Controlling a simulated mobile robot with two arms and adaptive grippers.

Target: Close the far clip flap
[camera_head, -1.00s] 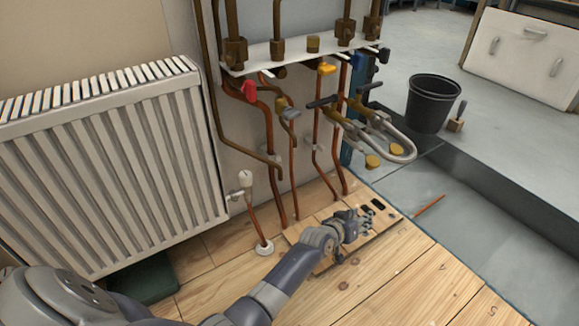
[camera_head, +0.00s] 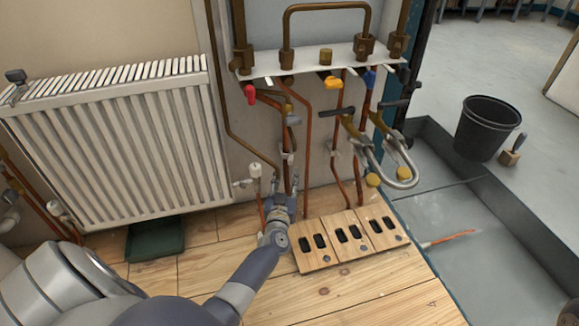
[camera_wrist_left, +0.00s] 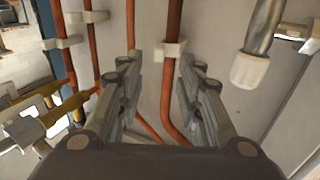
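My left gripper (camera_head: 283,192) is low in front of the wall pipes, just right of the white-capped radiator valve (camera_head: 256,172). In the left wrist view the gripper (camera_wrist_left: 160,72) has its two fingers spread apart, with nothing held. A copper pipe with a pale pipe clip (camera_wrist_left: 171,50) shows in the gap between the fingertips, beyond them. I cannot tell whether its flap is open or shut. In the head view a pale clip (camera_head: 287,157) sits on the pipes just above the gripper. More clips (camera_wrist_left: 88,17) show to the left in the wrist view. My right gripper is not in view.
A white radiator (camera_head: 120,150) stands left. A looped hose (camera_head: 385,165) juts out on the right. Wooden plates with slots (camera_head: 348,240) lie on the floor beside the gripper. A black bucket (camera_head: 486,128) stands far right.

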